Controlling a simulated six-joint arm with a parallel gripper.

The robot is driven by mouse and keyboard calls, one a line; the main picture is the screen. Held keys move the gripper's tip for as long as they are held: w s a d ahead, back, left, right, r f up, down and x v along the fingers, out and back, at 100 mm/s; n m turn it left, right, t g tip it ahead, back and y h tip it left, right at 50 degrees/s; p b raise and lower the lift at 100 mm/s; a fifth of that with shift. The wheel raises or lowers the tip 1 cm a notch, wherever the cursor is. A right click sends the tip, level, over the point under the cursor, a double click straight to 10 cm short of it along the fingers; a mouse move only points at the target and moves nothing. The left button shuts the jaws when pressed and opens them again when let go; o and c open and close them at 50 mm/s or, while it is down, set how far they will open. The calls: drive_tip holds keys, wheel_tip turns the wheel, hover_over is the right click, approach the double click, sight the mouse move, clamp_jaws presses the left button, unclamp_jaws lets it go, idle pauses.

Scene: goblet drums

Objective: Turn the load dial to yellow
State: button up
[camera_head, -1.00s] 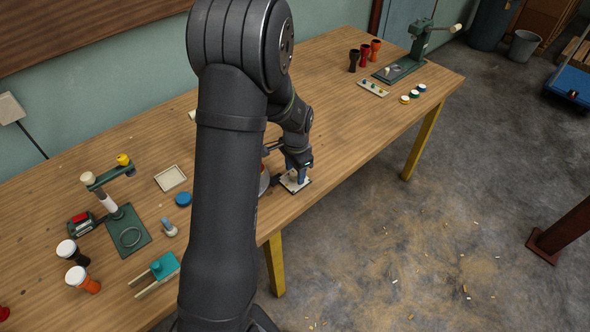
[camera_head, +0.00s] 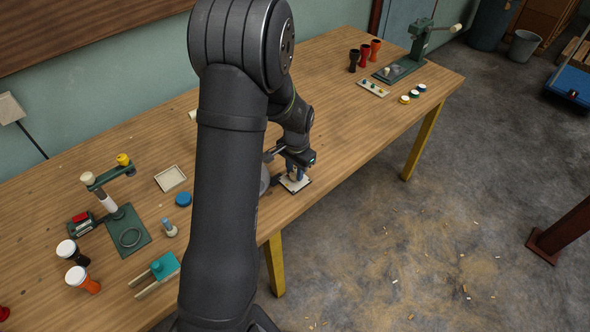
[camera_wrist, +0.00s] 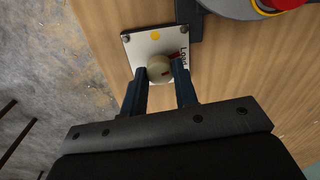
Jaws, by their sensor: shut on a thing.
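The load dial is a round cream knob (camera_wrist: 160,70) on a white plate (camera_wrist: 137,45) screwed down at the table's front edge. A yellow dot (camera_wrist: 155,36) and part of the word "Load" show on the plate. My gripper (camera_wrist: 162,80) is shut on the knob, one blue finger on each side. In the head view the plate (camera_head: 294,184) lies under my gripper (camera_head: 296,174), which hides the knob. I cannot tell exactly where the knob points.
A grey round device with a red part (camera_wrist: 285,3) stands close to the plate. Left on the table (camera_head: 330,110) are a green press (camera_head: 130,236), a blue disc (camera_head: 183,199) and two drums (camera_head: 82,279). Another press (camera_head: 408,62) stands at the far right.

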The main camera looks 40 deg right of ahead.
drive_tip(key=n, duration=1.1)
drive_tip(key=shift+w, duration=0.1)
drive_tip(key=shift+n, duration=1.8)
drive_tip(key=o, duration=1)
drive_tip(key=shift+r, duration=0.1)
wheel_tip(320, 180, up, 17)
drive_tip(key=shift+d+r, duration=0.15)
drive_tip(key=shift+d, duration=0.2)
